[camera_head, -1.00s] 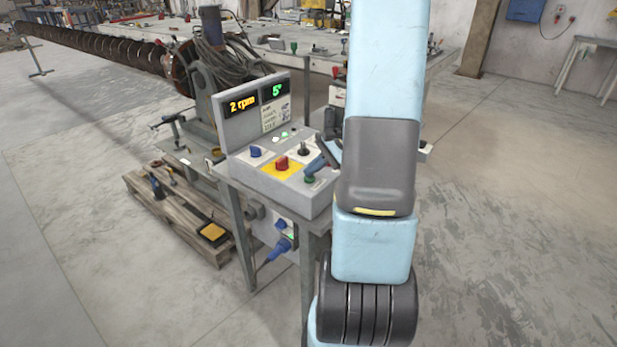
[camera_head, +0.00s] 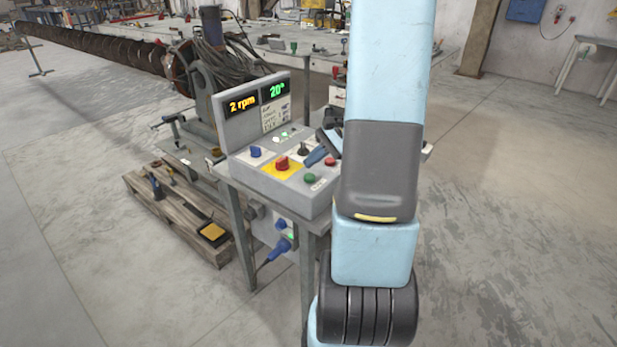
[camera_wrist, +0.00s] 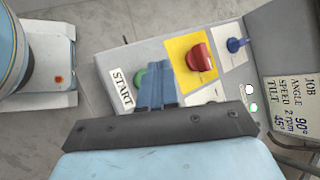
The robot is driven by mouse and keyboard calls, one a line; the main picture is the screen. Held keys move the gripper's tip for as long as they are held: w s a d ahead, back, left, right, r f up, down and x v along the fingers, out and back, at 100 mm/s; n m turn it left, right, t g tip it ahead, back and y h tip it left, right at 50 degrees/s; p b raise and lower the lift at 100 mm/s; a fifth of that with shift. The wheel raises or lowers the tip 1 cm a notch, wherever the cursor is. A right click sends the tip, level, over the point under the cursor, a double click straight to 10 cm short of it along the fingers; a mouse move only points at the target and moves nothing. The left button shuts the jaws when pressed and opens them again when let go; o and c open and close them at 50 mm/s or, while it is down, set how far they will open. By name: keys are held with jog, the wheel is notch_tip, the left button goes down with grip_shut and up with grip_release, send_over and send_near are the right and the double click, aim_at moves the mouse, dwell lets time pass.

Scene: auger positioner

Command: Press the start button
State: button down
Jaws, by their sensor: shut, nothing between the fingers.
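The green start button (camera_head: 310,178) sits on the front right corner of the grey control box (camera_head: 268,180), fully visible in the head view. In the wrist view, the green button (camera_wrist: 139,78) is partly hidden behind my fingers, beside its START label (camera_wrist: 122,88). My gripper (camera_head: 309,162) is shut and empty, its blue fingertips a little above and behind the button, apart from it. In the wrist view, my gripper (camera_wrist: 157,76) points at the panel. The displays read 2 rpm (camera_head: 241,104) and 20° (camera_head: 276,91).
A red emergency stop (camera_head: 282,163) on a yellow plate, a black lever (camera_head: 304,149), a red button (camera_head: 331,161) and a blue knob (camera_head: 255,152) crowd the panel. A job note (camera_wrist: 290,105) reads angle 90°, speed 2 rpm, tilt 45°. A pallet (camera_head: 180,215) lies left.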

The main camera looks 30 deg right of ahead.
aim_at(311, 177)
jog(key=shift+r, duration=1.85)
jog(key=shift+a+r, duration=0.25)
jog(key=shift+a, duration=0.1)
jog(key=s+a+r+n+t+h, duration=0.1)
jog(key=s+a+r+n+h, duration=0.7)
jog(key=s+a+r+n, duration=0.6)
notch_tip(311, 177, up, 3)
jog(key=s+a, duration=0.2)
jog(key=shift+s+a+n, duration=0.25)
jog(key=shift+a+n, duration=0.05)
